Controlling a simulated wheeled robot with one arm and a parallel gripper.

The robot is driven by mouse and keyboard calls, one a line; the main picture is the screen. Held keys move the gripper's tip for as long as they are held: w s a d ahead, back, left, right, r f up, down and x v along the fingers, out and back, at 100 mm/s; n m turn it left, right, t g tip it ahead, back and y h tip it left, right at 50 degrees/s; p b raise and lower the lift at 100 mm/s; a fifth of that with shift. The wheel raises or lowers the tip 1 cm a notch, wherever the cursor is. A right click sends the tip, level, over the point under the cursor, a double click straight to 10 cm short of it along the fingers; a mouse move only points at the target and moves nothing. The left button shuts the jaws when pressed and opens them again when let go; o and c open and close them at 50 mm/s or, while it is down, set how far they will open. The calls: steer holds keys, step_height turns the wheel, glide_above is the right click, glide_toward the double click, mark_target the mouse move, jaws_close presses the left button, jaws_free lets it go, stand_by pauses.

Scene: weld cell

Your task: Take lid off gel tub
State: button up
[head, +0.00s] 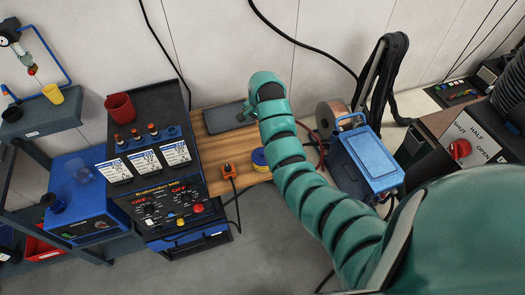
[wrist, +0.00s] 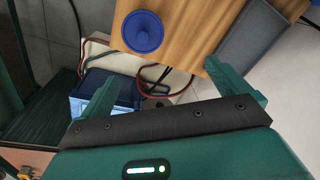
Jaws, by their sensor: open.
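The gel tub (head: 260,166) appears to be the small yellow round thing near the front of the wooden bench. A blue lid (head: 258,156) sits on top of it. In the wrist view the round blue lid (wrist: 143,31), with a raised knob in its middle, lies on the wood near the top edge. It hides the tub's body there. My gripper (wrist: 168,82) is open and empty, and the lid is beyond the fingertips, not between them. In the head view my arm bends down over the bench behind the tub, and the fingers are mostly hidden.
A dark flat tray (head: 229,117) lies on the wooden bench (head: 205,150). An orange clamp (head: 229,170) is left of the tub. A black welding unit (head: 165,170) stands to the left; a blue case (head: 368,155) and a brown roll (head: 331,113) stand to the right.

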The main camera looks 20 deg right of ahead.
steer(key=shift+g, duration=0.7)
steer(key=f+b, duration=0.2)
steer(key=s+f+b, duration=0.1)
steer(key=f+b, duration=0.2)
steer(key=s+f+b, duration=0.1)
steer(key=f+b, duration=0.1)
steer(key=shift+f+b, duration=0.4)
steer(key=shift+d+f+p, duration=0.2)
steer(key=shift+f+p, duration=1.85)
steer(key=shift+f, duration=0.5)
steer(key=shift+f+p, duration=0.35)
steer(key=shift+f, duration=0.85)
steer(key=c, duration=0.8)
steer(key=shift+w+r, duration=0.1)
steer(key=shift+r, duration=0.05)
